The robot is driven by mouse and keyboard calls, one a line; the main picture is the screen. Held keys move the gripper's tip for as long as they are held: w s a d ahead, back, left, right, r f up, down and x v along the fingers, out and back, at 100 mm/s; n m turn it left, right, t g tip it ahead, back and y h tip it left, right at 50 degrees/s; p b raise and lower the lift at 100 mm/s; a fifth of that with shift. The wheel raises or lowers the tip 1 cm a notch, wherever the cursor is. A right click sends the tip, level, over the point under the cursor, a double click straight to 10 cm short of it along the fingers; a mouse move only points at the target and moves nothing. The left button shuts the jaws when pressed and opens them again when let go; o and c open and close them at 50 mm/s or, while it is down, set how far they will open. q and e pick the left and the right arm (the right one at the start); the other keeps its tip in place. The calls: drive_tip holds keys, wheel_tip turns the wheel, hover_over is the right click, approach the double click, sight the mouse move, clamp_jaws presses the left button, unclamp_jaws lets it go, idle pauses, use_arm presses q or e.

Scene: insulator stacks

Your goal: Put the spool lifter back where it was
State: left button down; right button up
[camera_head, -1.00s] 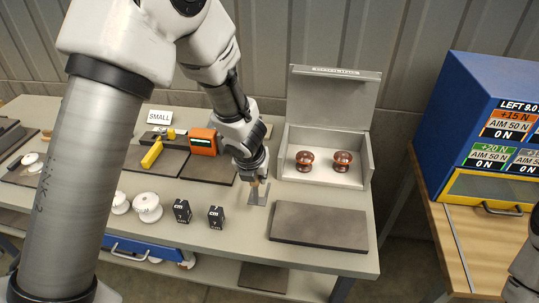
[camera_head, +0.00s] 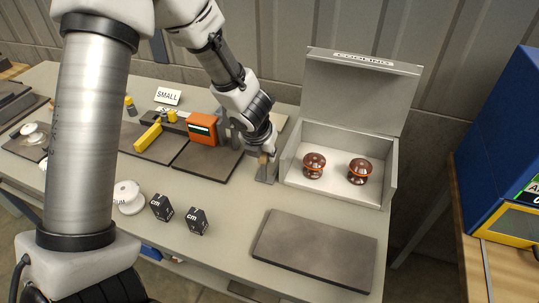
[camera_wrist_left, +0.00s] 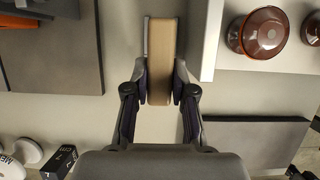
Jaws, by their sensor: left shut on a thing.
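My left gripper (camera_head: 266,150) is shut on the spool lifter (camera_head: 266,173), a small tool with a tan handle and a grey metal lower part. In the left wrist view the tan handle (camera_wrist_left: 161,50) sits between the two fingers (camera_wrist_left: 160,85). The lifter is just left of the open grey box, close to its left wall. I cannot tell whether its lower part touches the table or hangs slightly above it. My right gripper is not in view.
The grey box (camera_head: 388,197) holds two brown insulators (camera_head: 314,165). A dark mat (camera_head: 315,250) lies in front. Bare table lies in front of the lifter.

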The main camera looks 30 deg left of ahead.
use_arm(q)
drive_tip(key=shift+s+a, duration=0.2)
drive_tip(key=shift+s+a+f, duration=0.1)
drive_tip(key=shift+s+a, duration=0.05)
drive_tip(key=shift+a, duration=0.1)
drive_tip(key=c, duration=1.1)
unclamp_jaws()
drive_tip(key=shift+o, duration=0.6)
drive_tip(key=shift+w+d, duration=0.2)
drive_tip(key=shift+d, duration=0.05)
drive_tip(key=shift+s+a+r, duration=0.1)
drive_tip(key=shift+r, duration=0.35)
drive_tip(key=p+v, duration=0.5)
drive_tip(key=v, duration=0.6)
drive_tip(key=shift+s+r, duration=0.2)
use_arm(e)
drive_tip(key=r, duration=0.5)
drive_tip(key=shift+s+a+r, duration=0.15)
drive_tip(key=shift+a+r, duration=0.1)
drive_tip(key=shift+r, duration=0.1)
